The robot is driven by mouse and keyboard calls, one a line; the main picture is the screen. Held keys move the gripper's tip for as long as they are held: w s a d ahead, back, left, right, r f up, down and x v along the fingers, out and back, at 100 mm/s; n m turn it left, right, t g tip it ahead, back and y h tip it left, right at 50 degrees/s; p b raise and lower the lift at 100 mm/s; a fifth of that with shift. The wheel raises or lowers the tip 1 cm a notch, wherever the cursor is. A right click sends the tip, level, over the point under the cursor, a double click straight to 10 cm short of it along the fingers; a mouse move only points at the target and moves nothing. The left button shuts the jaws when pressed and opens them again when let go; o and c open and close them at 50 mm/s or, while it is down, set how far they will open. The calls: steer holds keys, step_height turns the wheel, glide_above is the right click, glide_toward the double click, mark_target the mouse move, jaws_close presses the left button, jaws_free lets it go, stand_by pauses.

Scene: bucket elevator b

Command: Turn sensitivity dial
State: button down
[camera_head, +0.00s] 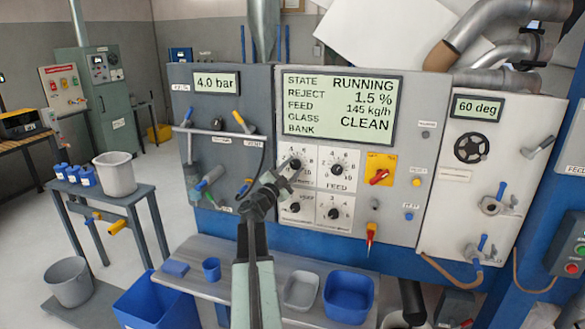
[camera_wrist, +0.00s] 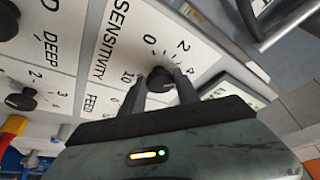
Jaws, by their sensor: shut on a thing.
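The sensitivity dial (camera_wrist: 160,79) is a dark round knob on a white plate lettered SENSITIVITY, with numbers around it. In the head view the dial (camera_head: 295,164) is at the upper left of a block of dials on the grey machine panel. My gripper (camera_wrist: 161,84) is shut on the dial, one dark finger on each side of its knob. In the head view my gripper (camera_head: 284,175) reaches up to the panel and covers part of the dial's plate. The knob's pointer is hard to make out.
The feed dial (camera_head: 337,169) is just right, with more dials below. A red switch on a yellow plate (camera_head: 379,168) is further right. The display (camera_head: 338,107) above reads RUNNING, reject 1.5 %. A shelf (camera_head: 215,251) with blue and grey bins is below.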

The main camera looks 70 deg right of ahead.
stand_by(0.3)
steer(key=c, duration=0.9)
jaws_free()
steer(key=shift+a, duration=0.15)
steer(key=b+v, duration=0.2)
steer(key=v, duration=0.5)
steer(key=shift+a, duration=0.25)
steer(key=shift+w+f, duration=0.1)
